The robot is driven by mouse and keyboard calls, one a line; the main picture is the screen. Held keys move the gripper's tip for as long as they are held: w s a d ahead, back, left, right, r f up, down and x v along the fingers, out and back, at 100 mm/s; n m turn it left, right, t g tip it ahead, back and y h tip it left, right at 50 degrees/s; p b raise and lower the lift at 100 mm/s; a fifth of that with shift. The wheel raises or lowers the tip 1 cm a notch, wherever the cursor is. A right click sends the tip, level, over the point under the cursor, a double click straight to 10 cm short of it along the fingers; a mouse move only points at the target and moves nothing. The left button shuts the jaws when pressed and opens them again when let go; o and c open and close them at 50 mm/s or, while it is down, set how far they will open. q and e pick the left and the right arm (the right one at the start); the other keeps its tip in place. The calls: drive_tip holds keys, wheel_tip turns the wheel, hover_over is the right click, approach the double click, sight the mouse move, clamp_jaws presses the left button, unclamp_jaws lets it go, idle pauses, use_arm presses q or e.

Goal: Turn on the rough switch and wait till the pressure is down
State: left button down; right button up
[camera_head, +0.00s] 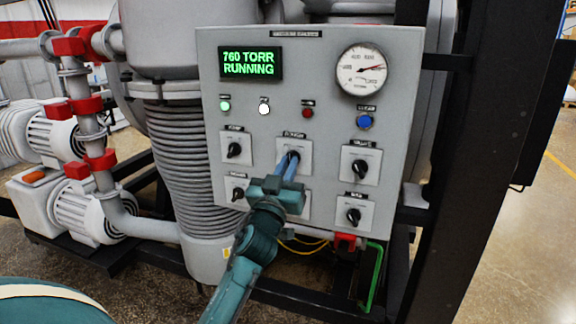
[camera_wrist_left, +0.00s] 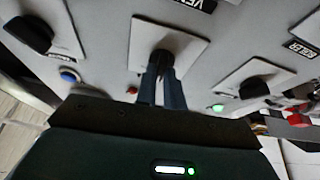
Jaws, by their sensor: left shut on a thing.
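The rough switch (camera_head: 293,154) is the black knob on a pale square plate in the upper row's middle of the grey control panel (camera_head: 325,100). My left gripper (camera_head: 289,160) reaches it from below, and its two blue fingers are shut on the knob. The left wrist view shows the fingers closed around the dark knob (camera_wrist_left: 156,62); they hide most of it, so its angle is unclear. The green display (camera_head: 250,63) reads "760 TORR RUNNING". My right gripper is not in view.
Other black knobs sit close around, such as one at the right (camera_head: 360,166) and one at the left (camera_head: 234,149). A blue button (camera_head: 365,121) and small lamps are above. A black upright beam (camera_head: 465,160) stands right of the panel; pumps (camera_head: 60,135) are at left.

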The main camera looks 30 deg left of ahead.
use_arm(q)
drive_tip(key=m, duration=0.1)
drive_tip(key=m+h+p, duration=0.1)
drive_tip(key=m, duration=0.1)
drive_tip(key=shift+a+r+h, duration=0.1)
drive_tip(key=shift+r+h, duration=0.1)
drive_tip(key=shift+h, duration=0.1)
drive_tip(key=m+h+p, duration=0.1)
drive_tip(key=m, duration=0.2)
drive_tip(key=shift+a+m+h, duration=0.1)
drive_tip(key=shift+m+h, duration=0.2)
drive_tip(key=shift+h, duration=0.1)
drive_tip(key=shift+m+h+p, duration=0.6)
drive_tip(key=shift+m+p, duration=0.15)
drive_tip(key=shift+m, duration=0.75)
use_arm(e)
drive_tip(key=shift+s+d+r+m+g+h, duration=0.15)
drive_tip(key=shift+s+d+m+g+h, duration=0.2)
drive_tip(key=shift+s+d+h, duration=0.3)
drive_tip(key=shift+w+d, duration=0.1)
use_arm(q)
drive_tip(key=shift+m, duration=0.3)
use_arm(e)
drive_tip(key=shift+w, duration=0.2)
use_arm(q)
drive_tip(key=c, duration=1.5)
unclamp_jaws()
drive_tip(key=shift+f, duration=0.1)
